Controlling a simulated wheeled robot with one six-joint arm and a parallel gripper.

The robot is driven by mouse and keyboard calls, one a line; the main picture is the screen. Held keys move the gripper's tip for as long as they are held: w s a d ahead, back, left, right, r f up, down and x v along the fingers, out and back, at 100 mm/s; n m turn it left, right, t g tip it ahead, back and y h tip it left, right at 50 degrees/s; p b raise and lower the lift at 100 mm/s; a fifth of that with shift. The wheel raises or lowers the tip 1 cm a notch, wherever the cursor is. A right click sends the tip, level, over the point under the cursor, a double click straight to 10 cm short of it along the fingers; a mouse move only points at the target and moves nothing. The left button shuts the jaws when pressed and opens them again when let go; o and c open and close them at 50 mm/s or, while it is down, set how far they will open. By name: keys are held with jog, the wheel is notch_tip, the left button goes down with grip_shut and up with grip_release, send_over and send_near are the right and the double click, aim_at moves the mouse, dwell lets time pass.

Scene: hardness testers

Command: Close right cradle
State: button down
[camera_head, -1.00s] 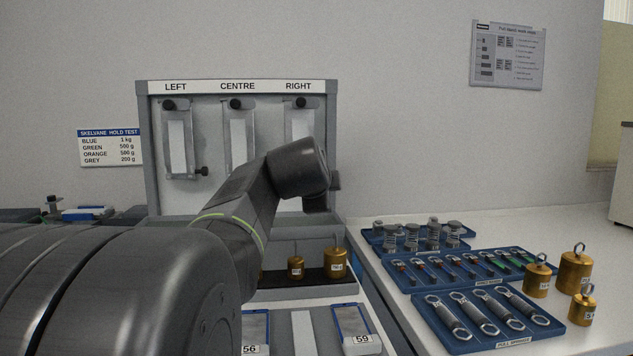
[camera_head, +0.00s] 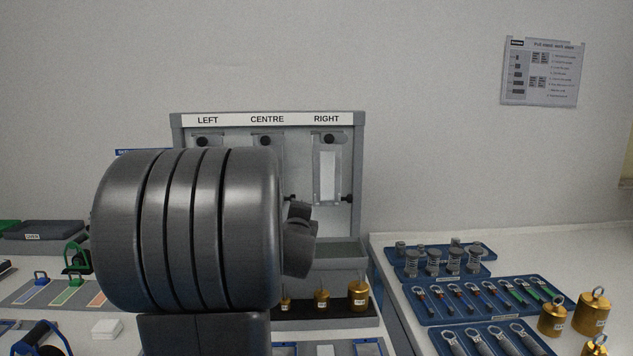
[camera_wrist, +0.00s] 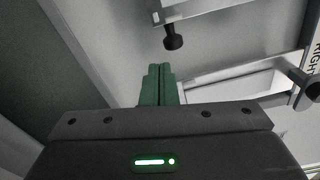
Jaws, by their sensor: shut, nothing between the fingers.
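The right cradle (camera_head: 327,172) is a grey holder with a pale strip, under the RIGHT label on the tester frame. A round black knob (camera_head: 329,139) is at its top and a small black side knob (camera_head: 347,198) at its lower right. I cannot tell how far it stands open. In the wrist view, a black knob (camera_wrist: 172,40) lies just beyond the fingertips, seemingly apart from them, and another dark knob (camera_wrist: 302,92) is near the RIGHT label. My gripper (camera_wrist: 157,68) has green fingers, shut and empty. My arm hides its fingers in the head view.
My arm covers much of the left and centre cradles. Brass weights (camera_head: 358,294) stand on the ledge below the frame. Open air lies right of the frame.

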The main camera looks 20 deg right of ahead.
jog(key=s+m+h+p, duration=0.1)
jog(key=m+h+p, duration=0.1)
jog(key=p, duration=0.1)
jog(key=s+d+m+g+h+p, duration=0.1)
jog(key=h+p, duration=0.2)
jog(key=s+m+g+h+p, duration=0.1)
jog(key=m+h+p, duration=0.1)
jog(key=p, duration=0.1)
jog(key=shift+s+d+f+m+h, duration=0.2)
jog(key=shift+s+d+m+h, duration=0.05)
jog(key=shift+m+h, duration=0.05)
jog(key=s+m+g+h+p, duration=0.2)
jog(key=s+g+h+p, duration=0.25)
jog(key=s, duration=0.25)
jog(key=w+a+p+x, duration=0.1)
jog(key=w+p+x, duration=0.1)
jog(key=x, duration=1.1)
jog(key=shift+f+p, duration=0.35)
jog(key=shift+p, duration=0.45)
jog(key=shift+w+d+f+m, duration=0.1)
jog(key=shift+m, duration=0.2)
